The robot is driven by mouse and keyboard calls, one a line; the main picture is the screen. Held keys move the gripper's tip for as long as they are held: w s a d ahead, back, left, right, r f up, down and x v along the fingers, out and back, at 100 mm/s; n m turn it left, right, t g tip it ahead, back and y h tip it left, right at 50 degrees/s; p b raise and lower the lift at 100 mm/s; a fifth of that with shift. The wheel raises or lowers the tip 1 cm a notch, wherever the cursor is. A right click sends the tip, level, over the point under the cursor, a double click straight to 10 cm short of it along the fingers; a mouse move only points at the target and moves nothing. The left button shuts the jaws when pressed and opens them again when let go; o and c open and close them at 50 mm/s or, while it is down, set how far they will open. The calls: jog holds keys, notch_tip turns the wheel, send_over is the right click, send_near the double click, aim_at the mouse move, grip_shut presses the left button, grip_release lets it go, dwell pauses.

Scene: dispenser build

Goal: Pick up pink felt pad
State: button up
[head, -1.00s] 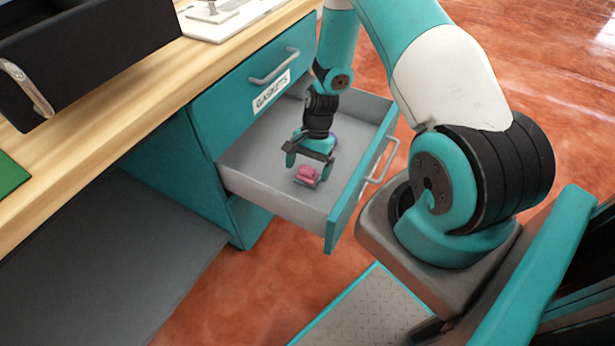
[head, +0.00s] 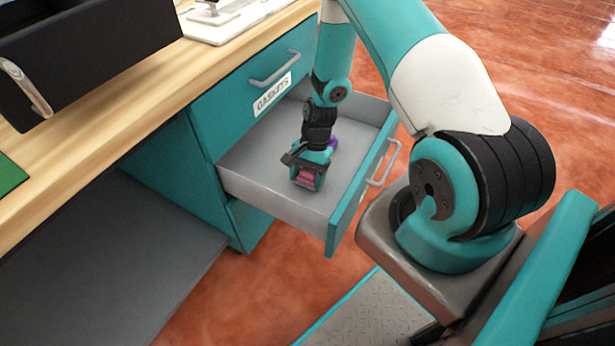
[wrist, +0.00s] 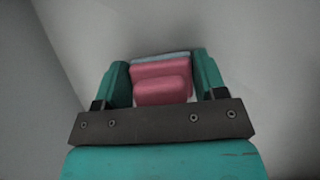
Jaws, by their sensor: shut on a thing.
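The pink felt pad (wrist: 160,82) sits between the two teal fingers of my gripper (wrist: 161,84) in the wrist view. My gripper is shut on it, with a finger against each side. A pale blue and white edge shows around the pink part. In the head view, the pink pad (head: 305,179) shows small between the fingers of my gripper (head: 307,178), low inside the open drawer (head: 262,183). I cannot tell whether the pad still touches the drawer floor.
A purple thing (head: 333,144) lies in the drawer behind my gripper, partly hidden. The drawer's walls stand close around my gripper. The wooden worktop (head: 110,127) with a black bin (head: 90,50) is at the left.

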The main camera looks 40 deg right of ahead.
notch_tip(320, 180, up, 20)
jog(key=p, duration=0.4)
jog(key=shift+p, duration=0.3)
jog(key=shift+f, duration=0.15)
jog(key=o, duration=0.3)
jog(key=shift+c, duration=0.8)
jog(key=w+a+r+n+g+h, duration=0.35)
jog(key=a+n, duration=0.25)
jog(key=n, duration=0.7)
notch_tip(320, 180, up, 9)
jog(key=p, duration=1.9)
send_over(304, 172)
jog(key=w+a, duration=0.2)
jog(key=a, duration=0.3)
jog(key=shift+s+t+h, duration=0.25)
jog(key=shift+t+h, duration=0.1)
